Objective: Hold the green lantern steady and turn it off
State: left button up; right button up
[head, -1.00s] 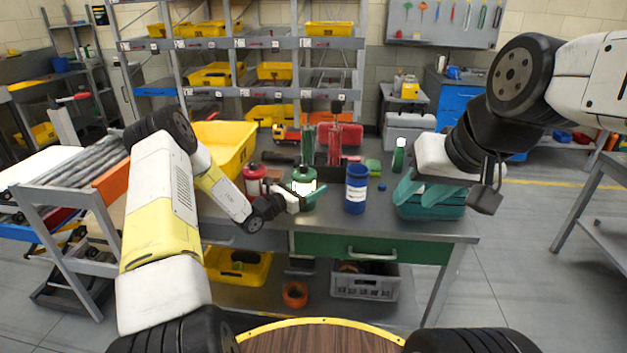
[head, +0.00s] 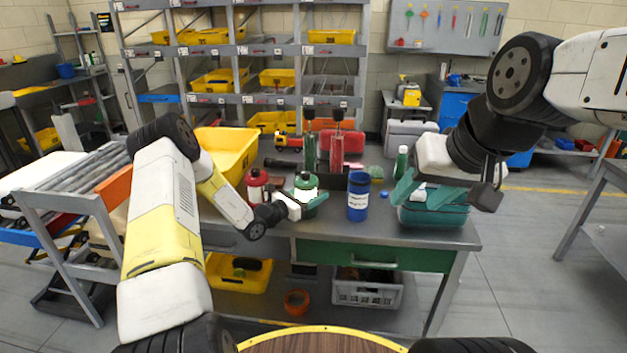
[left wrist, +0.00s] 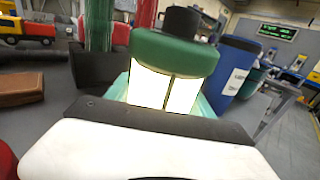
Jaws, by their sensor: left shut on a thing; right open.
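The green lantern (head: 305,189) stands upright on the workbench, its window glowing bright. It also shows in the left wrist view (left wrist: 176,55), with a green cap, a dark knob on top and a lit white window. My left gripper (head: 304,205) is shut on the lantern's body from the front left. My right gripper (head: 446,194) is open and empty, above a teal bin at the right end of the bench, apart from the lantern.
A red lantern (head: 258,186) stands just left of the green one. A blue labelled container (head: 358,196) stands to its right. A yellow bin (head: 228,150) is at the back left. A green bottle (head: 402,161) is near my right gripper.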

jog(key=w+a+r+m+g, duration=0.2)
jog(key=w+r, duration=0.5)
jog(key=w, duration=0.5)
jog(key=m+g+h, duration=0.2)
jog(key=m+g, duration=0.2)
jog(key=m, duration=0.3)
send_over(306, 172)
notch_tip(306, 172, down, 12)
jog(key=f, duration=1.1)
jog(key=shift+s+f, duration=0.2)
jog(key=shift+f, duration=0.1)
grip_shut()
